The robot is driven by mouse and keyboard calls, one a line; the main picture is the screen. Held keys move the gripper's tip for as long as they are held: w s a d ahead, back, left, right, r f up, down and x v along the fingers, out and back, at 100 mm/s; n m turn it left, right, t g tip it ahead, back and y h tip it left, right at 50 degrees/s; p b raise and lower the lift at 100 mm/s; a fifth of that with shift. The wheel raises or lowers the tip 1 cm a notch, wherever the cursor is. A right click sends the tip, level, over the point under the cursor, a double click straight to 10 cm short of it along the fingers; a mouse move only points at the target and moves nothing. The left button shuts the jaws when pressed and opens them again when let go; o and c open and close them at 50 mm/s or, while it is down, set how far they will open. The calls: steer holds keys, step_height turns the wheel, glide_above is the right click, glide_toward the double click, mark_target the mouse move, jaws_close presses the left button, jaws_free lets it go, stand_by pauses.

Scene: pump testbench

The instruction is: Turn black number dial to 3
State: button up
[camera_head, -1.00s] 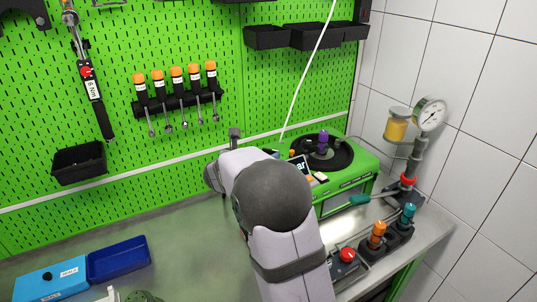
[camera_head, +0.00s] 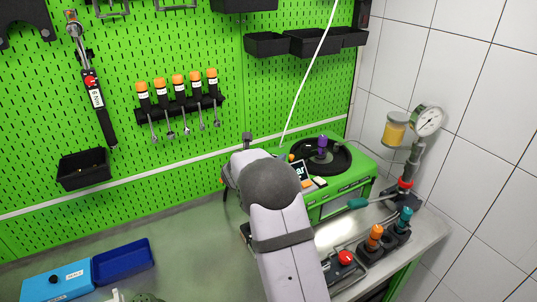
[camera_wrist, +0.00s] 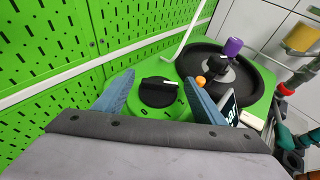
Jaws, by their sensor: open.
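In the wrist view the black number dial (camera_wrist: 158,93) sits on the top of the green testbench unit (camera_wrist: 150,65). A white mark on the dial points to the right. A white 0 shows at its lower left and another small figure at its lower right, too small to read surely. My gripper (camera_wrist: 158,80) is open, with one blue finger on the left of the dial and one on the right. Whether the fingers touch it I cannot tell. In the head view the unit (camera_head: 350,189) stands at the back right; my arm hides the dial and fingers.
Right of the dial are an orange knob (camera_wrist: 200,80), a display (camera_wrist: 229,108) and a black round plate with a purple-topped post (camera_wrist: 232,47). In the head view a gauge (camera_head: 428,121) and a red button (camera_head: 345,257) stand at right. Blue trays lie at front left.

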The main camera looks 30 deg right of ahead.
steer(key=c, duration=1.1)
steer(key=shift+o, duration=0.2)
steer(key=shift+f+b, duration=0.15)
steer(key=shift+b, duration=0.85)
steer(key=b, duration=0.2)
steer(key=n+t+y+b, duration=0.1)
steer(key=b, duration=0.1)
steer(key=shift+s+d+f+n, duration=0.1)
steer(key=shift+d+f+n, duration=0.1)
steer(key=shift+n, duration=0.1)
steer(key=n+t+y+b, duration=0.1)
steer(key=y+b, duration=0.1)
steer(key=b, duration=0.3)
steer(key=shift+s+d+n+t, duration=0.1)
steer(key=shift+n+t, duration=0.2)
steer(key=shift+n, duration=0.1)
steer(key=n+t+y+b, duration=0.1)
steer(key=n+y+b, duration=0.1)
steer(key=b, duration=0.2)
steer(key=shift+s+d+r+b, duration=0.1)
steer(key=shift+b, duration=0.2)
steer(key=shift+r+n+t+y+b, duration=0.1)
steer(key=shift+n+t+y+b, duration=0.2)
steer(key=shift+n+y+b, duration=0.4)
steer(key=shift+r+y, duration=0.1)
steer(key=shift+y, duration=0.3)
